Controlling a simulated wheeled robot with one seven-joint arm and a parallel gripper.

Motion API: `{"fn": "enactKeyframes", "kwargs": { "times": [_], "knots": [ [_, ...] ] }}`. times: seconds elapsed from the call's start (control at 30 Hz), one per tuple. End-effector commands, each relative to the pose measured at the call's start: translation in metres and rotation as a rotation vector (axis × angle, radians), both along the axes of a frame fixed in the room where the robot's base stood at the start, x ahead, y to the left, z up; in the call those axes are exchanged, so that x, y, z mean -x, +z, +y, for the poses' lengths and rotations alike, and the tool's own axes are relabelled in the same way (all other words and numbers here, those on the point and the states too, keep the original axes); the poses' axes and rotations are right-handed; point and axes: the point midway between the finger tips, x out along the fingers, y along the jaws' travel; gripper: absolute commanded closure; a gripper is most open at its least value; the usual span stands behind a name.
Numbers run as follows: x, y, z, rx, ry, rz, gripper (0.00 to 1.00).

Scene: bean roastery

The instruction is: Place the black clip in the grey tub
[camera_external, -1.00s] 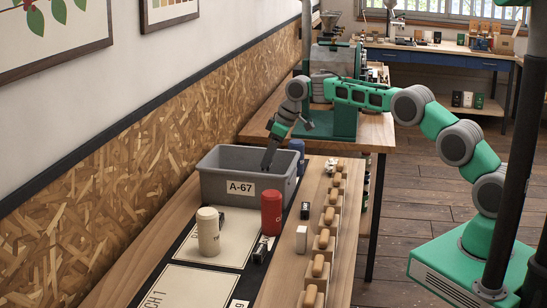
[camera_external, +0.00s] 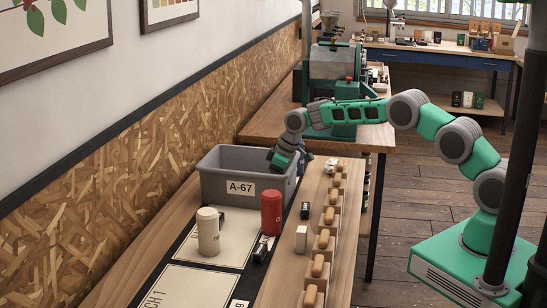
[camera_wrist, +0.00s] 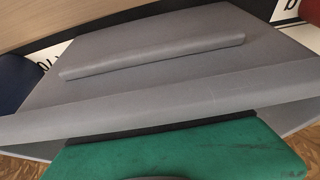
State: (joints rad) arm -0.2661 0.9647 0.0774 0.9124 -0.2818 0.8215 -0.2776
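The grey tub (camera_external: 222,184), labelled A-67, stands on the bench against the wall; its grey walls fill much of the wrist view (camera_wrist: 150,95). My gripper (camera_external: 279,163) reaches down over the tub's right side, and its fingertips are hidden behind the front wall. Whether it is open or shut, or holds anything, does not show. I cannot identify the black clip for certain. A small black item (camera_external: 305,210) lies to the right of the red canister, and a black-and-silver item (camera_external: 262,250) lies in front of it.
A red canister (camera_external: 271,213) and a cream canister (camera_external: 208,232) stand in front of the tub. A small white block (camera_external: 301,239) and a row of wooden holders (camera_external: 323,253) line the bench's right side. A blue item (camera_external: 306,161) is partly hidden behind my gripper.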

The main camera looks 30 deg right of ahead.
Motion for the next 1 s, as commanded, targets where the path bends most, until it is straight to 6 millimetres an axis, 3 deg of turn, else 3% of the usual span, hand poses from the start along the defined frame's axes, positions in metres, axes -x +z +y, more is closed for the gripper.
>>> {"fn": "enactKeyframes", "kwargs": {
  "times": [0.17,0.37,0.53,0.8,1.0],
  "knots": [
    [0.0,0.0,0.0,0.0,0.0,0.0,0.23],
    [0.0,0.001,0.0,0.0,0.0,0.0,0.23],
    [0.002,0.012,-0.002,-0.001,0.0,-0.002,0.23],
    [0.019,0.073,-0.021,-0.001,-0.001,-0.005,0.23],
    [0.03,0.107,-0.031,0.0,0.0,-0.001,0.23]
  ]
}}
